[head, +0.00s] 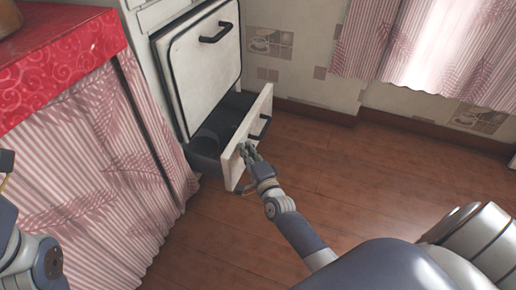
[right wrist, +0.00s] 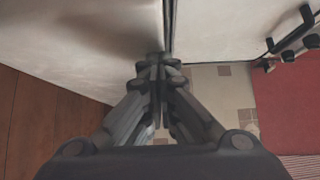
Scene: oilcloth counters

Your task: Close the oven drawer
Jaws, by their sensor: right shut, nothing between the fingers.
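The oven drawer (head: 254,112) is at the bottom of the white oven and is pulled out, with its dark inside (head: 225,115) showing. Its pale front panel has a dark bar handle (head: 261,127). My right gripper (head: 247,150) is shut and empty at the outer side of the drawer front, near the handle; I cannot tell whether it touches. In the right wrist view its closed fingers (right wrist: 157,62) point at pale panels with a dark gap between them. My left arm shows at the left edge of the head view; its gripper is barely in the picture.
The oven door (head: 203,60) above the drawer looks shut. A counter with red oilcloth (head: 60,65) and a striped pink curtain (head: 90,170) stands left of the oven. The wooden floor (head: 350,170) in front and to the right is clear. Tiled wall stands behind.

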